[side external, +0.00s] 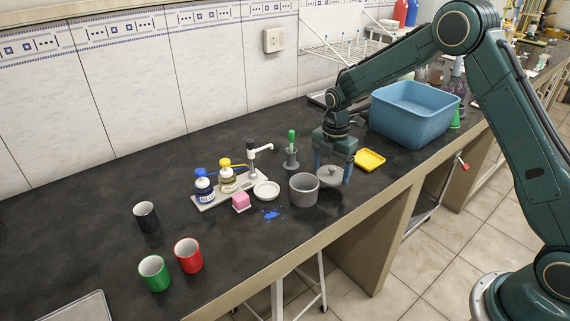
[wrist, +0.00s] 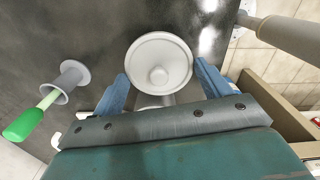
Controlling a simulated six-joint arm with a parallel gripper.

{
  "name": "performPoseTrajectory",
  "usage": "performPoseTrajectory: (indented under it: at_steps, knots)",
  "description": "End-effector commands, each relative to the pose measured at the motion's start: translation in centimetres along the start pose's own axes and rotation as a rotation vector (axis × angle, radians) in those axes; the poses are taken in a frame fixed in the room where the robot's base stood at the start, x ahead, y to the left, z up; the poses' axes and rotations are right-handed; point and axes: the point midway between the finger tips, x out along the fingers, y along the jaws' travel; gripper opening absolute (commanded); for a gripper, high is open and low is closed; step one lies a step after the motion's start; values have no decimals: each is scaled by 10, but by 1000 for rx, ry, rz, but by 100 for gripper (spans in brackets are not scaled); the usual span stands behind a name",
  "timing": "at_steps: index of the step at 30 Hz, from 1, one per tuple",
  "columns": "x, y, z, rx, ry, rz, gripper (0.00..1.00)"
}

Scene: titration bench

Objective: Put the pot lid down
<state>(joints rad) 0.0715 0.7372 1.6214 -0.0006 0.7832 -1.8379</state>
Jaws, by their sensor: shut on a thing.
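The pot lid (side external: 330,177) is a round light grey disc with a small central knob. My gripper (side external: 333,172) points down and is shut on the lid, with a blue finger on either side of it. In the wrist view the lid (wrist: 158,58) sits between the fingertips, knob facing me. The grey pot (side external: 304,190) stands open on the dark bench, just left of the lid in the side view. The lid is beside the pot, not over its opening. I cannot tell whether the lid touches the bench.
A yellow tray (side external: 369,160) and blue tub (side external: 413,113) lie to the right. A holder with a green-handled tool (side external: 291,152) stands behind. The bench's front edge (side external: 345,221) is near.

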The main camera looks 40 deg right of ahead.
Motion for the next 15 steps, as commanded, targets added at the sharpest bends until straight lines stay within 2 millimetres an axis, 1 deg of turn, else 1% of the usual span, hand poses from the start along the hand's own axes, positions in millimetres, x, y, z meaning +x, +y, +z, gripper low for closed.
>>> performPoseTrajectory:
  at_steps: [3, 7, 10, 15]
  knots:
    - [15, -1, 0, 0, 1, -4, 54]
    - [29, -1, 0, 0, 1, -3, 54]
    - [33, 0, 0, 0, 0, -1, 54]
    - [34, 0, 0, 0, 0, 0, 54]
